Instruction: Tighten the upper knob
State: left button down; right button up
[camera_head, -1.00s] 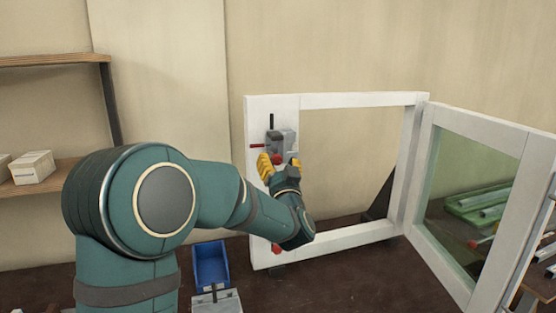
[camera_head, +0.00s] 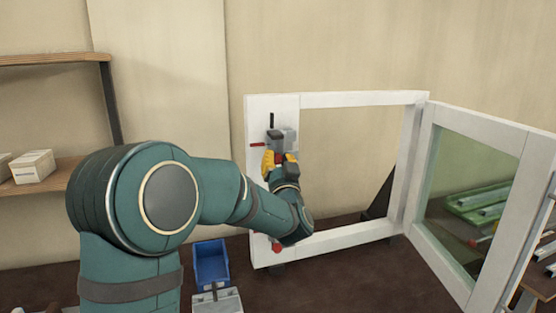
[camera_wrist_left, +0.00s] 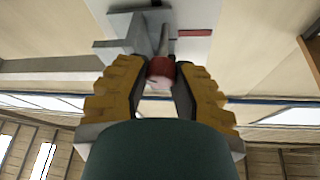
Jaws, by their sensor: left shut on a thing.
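My left gripper (camera_head: 280,160) is just below the clamp. Its yellow-padded fingers are shut on the red upper knob (camera_wrist_left: 160,70), which sits between the fingertips in the left wrist view. Another red knob (camera_head: 277,247) shows low on the left post, below my gripper. My right gripper is not in view.
A glazed sash (camera_head: 475,190) stands swung open at the right. A blue bin (camera_head: 211,263) and a grey metal block (camera_head: 217,300) are on the dark bench below my left arm. A shelf with white boxes (camera_head: 32,167) is at the far left.

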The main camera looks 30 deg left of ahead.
pick_arm(q)
jog(key=shift+r+m+t+h+p, duration=0.2)
jog(key=shift+m+h+p, duration=0.35)
jog(key=shift+m, duration=0.35)
jog(key=shift+r+m+t+h+p, duration=0.1)
jog(key=shift+m+t+h+p, duration=0.2)
jog(key=shift+m+p, duration=0.5)
jog(key=m+h+p, duration=0.2)
jog(key=m+p, duration=0.1)
jog(key=m, duration=0.1)
jog(key=m+h+p, duration=0.1)
jog(key=m+p, duration=0.3)
jog(key=m, duration=0.1)
jog(key=shift+h, duration=0.35)
jog(key=shift+m+g+h+p, duration=0.3)
jog(key=shift+m+g+p, duration=0.1)
jog(key=shift+m+p, duration=0.3)
jog(key=shift+w+f+m+h+p, duration=0.15)
jog(key=shift+m+h+p, duration=0.15)
jog(key=shift+m+p, duration=0.5)
jog(key=c, duration=0.7)
grip_release()
jog(key=shift+f+g, duration=0.15)
jog(key=shift+g, duration=0.15)
jog(key=shift+c, duration=0.2)
jog(key=v, duration=1.2)
